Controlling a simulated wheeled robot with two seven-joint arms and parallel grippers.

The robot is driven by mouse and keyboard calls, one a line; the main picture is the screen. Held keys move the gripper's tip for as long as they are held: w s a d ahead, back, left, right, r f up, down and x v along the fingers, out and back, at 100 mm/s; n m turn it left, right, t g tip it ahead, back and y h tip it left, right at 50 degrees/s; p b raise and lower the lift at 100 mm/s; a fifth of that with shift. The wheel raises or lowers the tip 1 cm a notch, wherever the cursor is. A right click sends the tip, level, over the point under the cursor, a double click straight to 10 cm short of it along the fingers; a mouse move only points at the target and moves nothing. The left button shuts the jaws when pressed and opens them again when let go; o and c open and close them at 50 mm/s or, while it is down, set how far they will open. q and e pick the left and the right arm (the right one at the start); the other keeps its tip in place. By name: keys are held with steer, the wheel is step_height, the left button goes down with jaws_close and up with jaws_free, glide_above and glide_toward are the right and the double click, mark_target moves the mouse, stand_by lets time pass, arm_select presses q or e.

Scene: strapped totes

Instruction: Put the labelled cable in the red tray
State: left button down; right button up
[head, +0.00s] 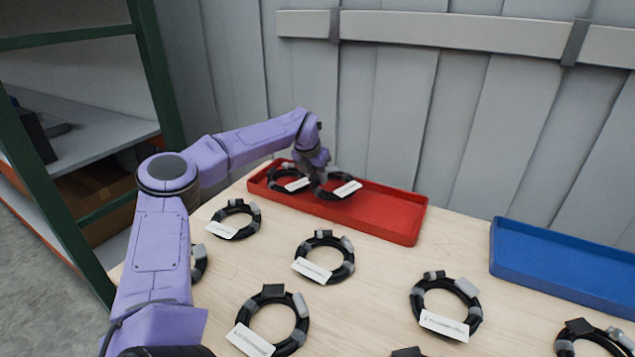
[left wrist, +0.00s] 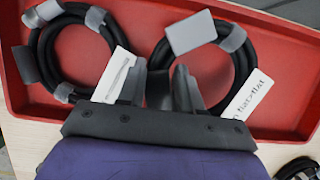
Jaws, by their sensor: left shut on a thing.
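The red tray (head: 390,220) lies at the back of the wooden table. Two coiled black cables are in it, each with a white label. My left gripper (head: 319,174) reaches into the tray and is shut on the right-hand coil (head: 343,190). In the left wrist view the fingers (left wrist: 165,90) straddle the near left side of this coil (left wrist: 240,65), with its label beside them at the right. The other coil (left wrist: 35,55) lies to the left, its label close to the left finger. I cannot tell whether the held coil touches the tray floor. My right gripper is not in view.
Several more labelled coils lie on the table (head: 380,300), among them one in front of the tray (head: 325,243) and one to its left (head: 238,203). A blue tray (head: 560,277) stands at the right. A green-framed shelf (head: 160,70) stands at the left, a grey wall behind.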

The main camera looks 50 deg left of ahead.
arm_select(q)
step_height(320, 180, down, 3)
steer(key=shift+r, duration=0.15)
steer(key=shift+d+f+b, duration=0.1)
steer(key=shift+f+b, duration=0.2)
steer(key=shift+b, duration=0.05)
steer(key=c, duration=1)
jaws_free()
steer(key=shift+r, duration=0.1)
steer(key=shift+r, duration=0.1)
steer(key=v, duration=1.2)
steer(key=shift+r+p, duration=0.25)
steer(key=shift+p, duration=0.1)
